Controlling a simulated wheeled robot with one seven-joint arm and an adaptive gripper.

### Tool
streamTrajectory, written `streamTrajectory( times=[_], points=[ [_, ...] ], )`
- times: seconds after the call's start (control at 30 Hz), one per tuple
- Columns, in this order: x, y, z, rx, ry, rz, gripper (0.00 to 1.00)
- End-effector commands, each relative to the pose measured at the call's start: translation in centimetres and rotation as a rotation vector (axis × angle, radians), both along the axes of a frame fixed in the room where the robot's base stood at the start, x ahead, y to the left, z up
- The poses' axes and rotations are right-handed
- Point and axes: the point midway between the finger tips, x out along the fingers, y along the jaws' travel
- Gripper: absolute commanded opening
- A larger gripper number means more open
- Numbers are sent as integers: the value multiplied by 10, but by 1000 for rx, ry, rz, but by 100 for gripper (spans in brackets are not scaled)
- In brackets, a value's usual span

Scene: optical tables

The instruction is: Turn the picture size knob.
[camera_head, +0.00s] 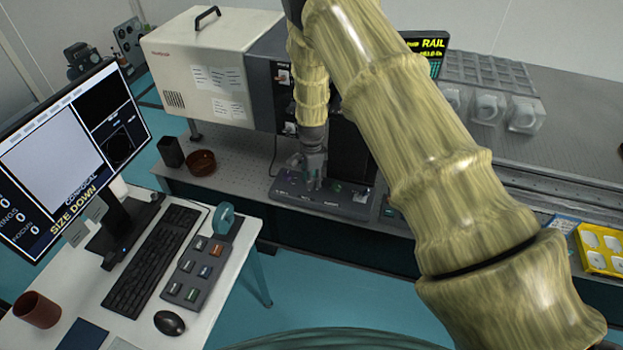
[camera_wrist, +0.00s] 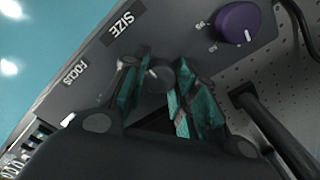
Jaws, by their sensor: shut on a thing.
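My gripper (camera_wrist: 158,90) is over a dark control panel (camera_wrist: 185,30), with its green-padded fingers on either side of a small dark knob with a white pointer mark (camera_wrist: 158,74). It is shut on this knob. The "SIZE" label (camera_wrist: 124,23) is the closest label to the knob, and the "FOCUS" label (camera_wrist: 75,75) is farther to the left. In the head view my gripper (camera_head: 313,183) reaches down onto the panel (camera_head: 290,195) on the optical table. The knob is hidden there by the fingers.
A purple knob (camera_wrist: 238,22) stands on the panel, and a black cable runs nearby. A monitor (camera_head: 70,160) shows "CONFOCAL" and "SIZE DOWN". A keyboard (camera_head: 152,262) and a button box (camera_head: 200,268) lie on the white desk. A white instrument housing (camera_head: 205,65) stands behind.

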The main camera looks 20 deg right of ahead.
Motion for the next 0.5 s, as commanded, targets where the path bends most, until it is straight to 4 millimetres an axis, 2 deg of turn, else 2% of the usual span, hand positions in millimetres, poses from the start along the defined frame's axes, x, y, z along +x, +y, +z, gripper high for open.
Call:
streamTrajectory(
  times=[0.27, 0.5],
  points=[
    [5, -1, 2, 0, -11, 153, 5],
    [5, -1, 2, 0, -12, 372, 5]
  ],
)
